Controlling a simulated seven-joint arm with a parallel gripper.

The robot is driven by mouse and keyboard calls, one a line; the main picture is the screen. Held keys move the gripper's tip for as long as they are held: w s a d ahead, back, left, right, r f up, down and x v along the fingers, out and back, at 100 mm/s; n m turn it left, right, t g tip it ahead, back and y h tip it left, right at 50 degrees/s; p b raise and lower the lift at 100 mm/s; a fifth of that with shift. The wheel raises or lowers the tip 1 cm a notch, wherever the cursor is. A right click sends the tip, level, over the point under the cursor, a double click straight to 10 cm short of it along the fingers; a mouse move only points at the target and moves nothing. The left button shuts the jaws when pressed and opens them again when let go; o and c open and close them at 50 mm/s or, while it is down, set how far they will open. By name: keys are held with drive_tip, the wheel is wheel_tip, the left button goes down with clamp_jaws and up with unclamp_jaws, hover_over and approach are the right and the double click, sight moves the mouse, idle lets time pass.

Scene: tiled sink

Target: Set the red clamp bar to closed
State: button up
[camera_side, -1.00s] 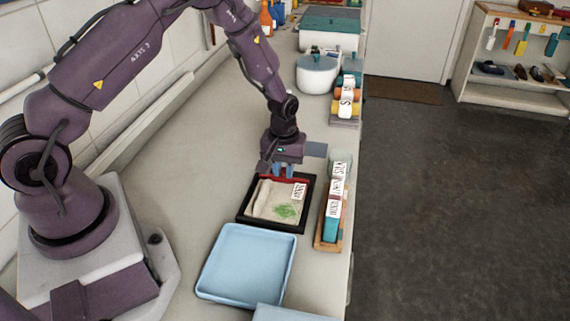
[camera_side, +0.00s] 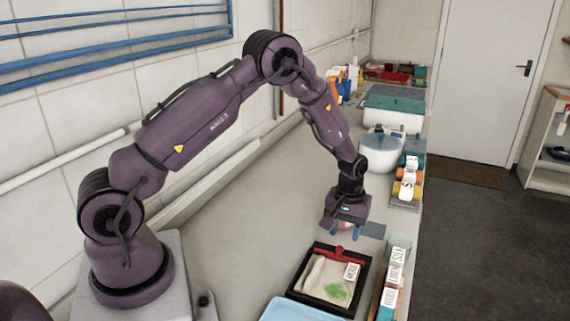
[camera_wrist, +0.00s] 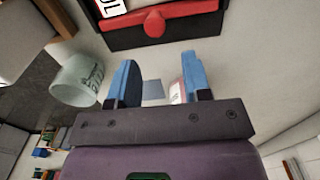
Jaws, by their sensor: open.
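The red clamp bar (camera_side: 341,250) lies along the far edge of a black frame (camera_side: 298,280) on the counter. The frame holds a pale sheet with a green patch (camera_side: 337,291) and a white label. In the wrist view the red bar (camera_wrist: 190,12) and its rounded knob (camera_wrist: 155,23) show at the top, ahead of my fingertips. The bar looks flat along the edge; its exact seating is unclear. My gripper (camera_side: 346,230) is open with blue fingers, above and beyond the bar, apart from it. Its fingers also show in the wrist view (camera_wrist: 160,62).
A light blue tray (camera_side: 290,311) lies at the near side of the frame. A rack of labelled items (camera_side: 391,280) and a pale green cup (camera_wrist: 76,80) stand to the frame's right. A white lidded pot (camera_side: 380,152) stands farther back. The counter left of the frame is clear.

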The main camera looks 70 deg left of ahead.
sight(332, 253)
wheel_tip(332, 253, up, 10)
drive_tip(key=s+d+r+m+t, duration=0.1)
drive_tip(key=s+d+r+m, duration=0.2)
drive_tip(key=s+r, duration=0.4)
drive_tip(key=s+d+r+m+t, duration=0.1)
drive_tip(key=s+d+r+m, duration=0.3)
drive_tip(key=s+r, duration=0.4)
drive_tip(key=shift+s+m, duration=0.4)
drive_tip(key=shift+s, duration=1.45)
drive_tip(key=shift+r, duration=0.1)
drive_tip(key=s+d+r+m+t, duration=0.1)
drive_tip(key=s+r+t, duration=0.2)
drive_tip(key=s+r, duration=0.1)
drive_tip(key=shift+s+d+r+t, duration=0.3)
drive_tip(key=shift+s+d, duration=0.1)
drive_tip(key=shift+s, duration=0.25)
